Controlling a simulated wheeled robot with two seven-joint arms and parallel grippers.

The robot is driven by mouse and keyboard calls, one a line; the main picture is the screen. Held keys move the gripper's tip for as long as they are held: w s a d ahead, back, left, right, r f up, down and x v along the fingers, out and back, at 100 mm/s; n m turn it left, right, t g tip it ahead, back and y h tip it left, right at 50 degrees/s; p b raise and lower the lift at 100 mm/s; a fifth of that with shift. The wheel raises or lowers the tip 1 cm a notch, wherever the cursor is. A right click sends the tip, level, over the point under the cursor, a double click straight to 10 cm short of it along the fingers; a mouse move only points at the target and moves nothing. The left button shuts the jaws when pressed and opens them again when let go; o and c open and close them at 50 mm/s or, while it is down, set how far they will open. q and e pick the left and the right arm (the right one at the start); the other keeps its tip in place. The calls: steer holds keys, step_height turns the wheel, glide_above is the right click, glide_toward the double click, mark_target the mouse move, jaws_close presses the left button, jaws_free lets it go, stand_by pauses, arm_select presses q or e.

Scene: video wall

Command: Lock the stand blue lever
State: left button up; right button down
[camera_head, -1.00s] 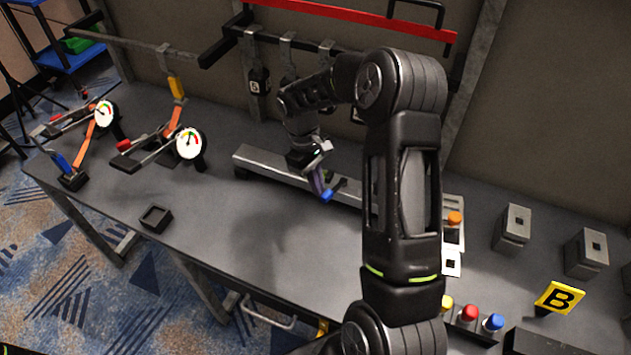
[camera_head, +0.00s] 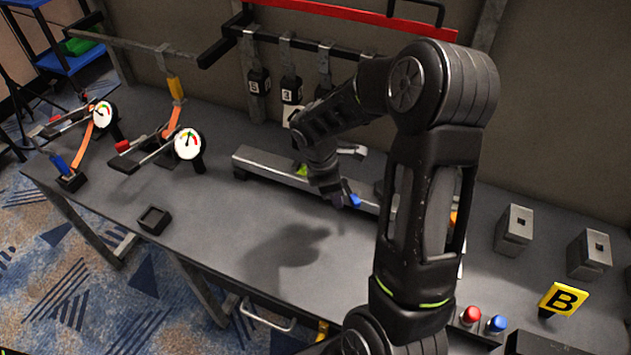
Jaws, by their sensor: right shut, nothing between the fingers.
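My right gripper (camera_head: 335,198) reaches over the middle of a long grey metal stand (camera_head: 262,163) on the table. It is shut and empty, pointing down. A small blue lever end (camera_head: 355,201) shows at the front of the stand, just right of the fingertips. The gripper hides the rest of this lever, and I cannot tell whether they touch. A second blue handle (camera_head: 58,162) stands upright on a clamp at the table's far left. My left gripper is not in view.
Two dial gauges (camera_head: 188,143) with clamps stand at the left, and a small black open box (camera_head: 154,219) at the front left. Red and blue buttons (camera_head: 497,323) and a yellow B sign (camera_head: 564,299) are at the right. The front middle of the table is clear.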

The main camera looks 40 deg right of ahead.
steer(key=shift+w, duration=0.15)
steer(key=shift+w+d, duration=0.3)
steer(key=shift+w, duration=0.35)
steer(key=w+a+r+b, duration=0.1)
steer(key=w+a+r, duration=0.1)
steer(key=a+r, duration=0.4)
steer(key=v, duration=0.3)
steer(key=shift+s+d+r, duration=0.2)
steer(key=shift+s+r, duration=0.05)
steer(key=shift+r, duration=0.1)
